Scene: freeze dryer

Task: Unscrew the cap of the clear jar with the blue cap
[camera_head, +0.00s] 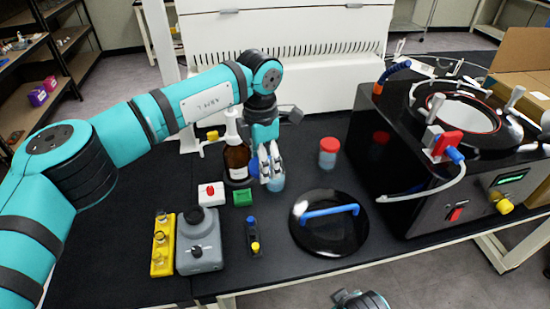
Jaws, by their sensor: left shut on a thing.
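The clear jar (277,184) stands on the black bench near the middle, just right of a brown bottle. Its upper part and cap are hidden behind my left gripper (269,165). My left gripper points down from above, and its fingers are shut around the top of the jar. I cannot see whether the cap has turned. Only a small grey part of my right gripper (360,300) shows at the bottom edge, and its fingers cannot be made out.
A brown bottle (237,160) stands close left of my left gripper. A jar with a red cap (328,146) stands to the right. A black round lid with a blue handle (330,234) lies in front. The black freeze dryer (420,205) fills the right side. A grey device (199,252) stands front left.

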